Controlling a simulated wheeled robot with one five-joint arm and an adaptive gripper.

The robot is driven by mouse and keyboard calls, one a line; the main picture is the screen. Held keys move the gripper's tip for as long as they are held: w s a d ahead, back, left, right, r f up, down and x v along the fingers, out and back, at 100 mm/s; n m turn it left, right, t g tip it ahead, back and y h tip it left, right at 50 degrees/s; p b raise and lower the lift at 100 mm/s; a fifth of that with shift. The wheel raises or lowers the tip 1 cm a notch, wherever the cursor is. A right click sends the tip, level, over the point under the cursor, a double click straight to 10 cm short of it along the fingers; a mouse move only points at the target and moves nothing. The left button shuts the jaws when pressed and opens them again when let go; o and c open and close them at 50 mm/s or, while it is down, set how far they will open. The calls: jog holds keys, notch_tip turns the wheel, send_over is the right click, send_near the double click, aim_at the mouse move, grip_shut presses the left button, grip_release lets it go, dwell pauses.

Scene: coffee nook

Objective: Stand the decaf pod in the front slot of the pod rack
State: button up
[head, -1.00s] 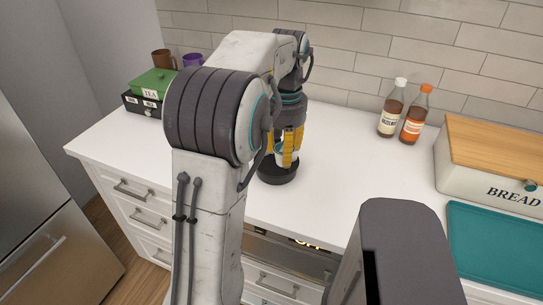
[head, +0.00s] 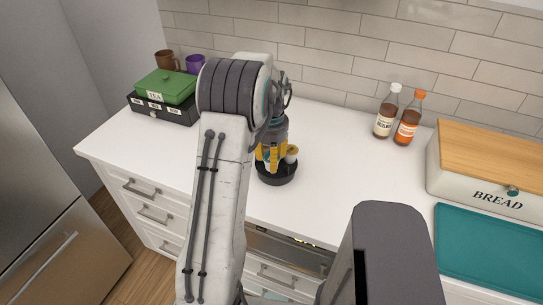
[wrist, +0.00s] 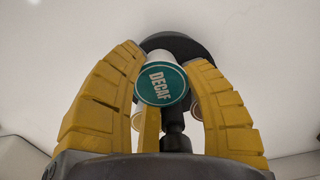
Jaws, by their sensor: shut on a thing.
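The decaf pod (wrist: 162,84) has a teal lid reading DECAF and a white body. It sits between the yellow fingers of my gripper (wrist: 165,92), which is shut on it. The rack's dark disc (wrist: 180,42) and post show behind the pod in the wrist view. I cannot tell whether the pod touches a slot.
A pale pod with a tan lid (head: 292,150) sits at the rack's right side. Two syrup bottles (head: 397,115), a bread box (head: 480,185) and a teal board (head: 485,250) are to the right. A green tea box (head: 165,87) stands back left. The counter between is clear.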

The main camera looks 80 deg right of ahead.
jog(key=shift+f+p, duration=0.55)
jog(key=shift+f, duration=0.15)
jog(key=shift+f, duration=0.1)
jog(key=shift+f, duration=0.1)
jog(key=o, duration=0.6)
jog(key=shift+c, duration=0.2)
notch_tip(320, 180, up, 12)
jog(key=b, duration=0.5)
jog(key=shift+r, duration=0.2)
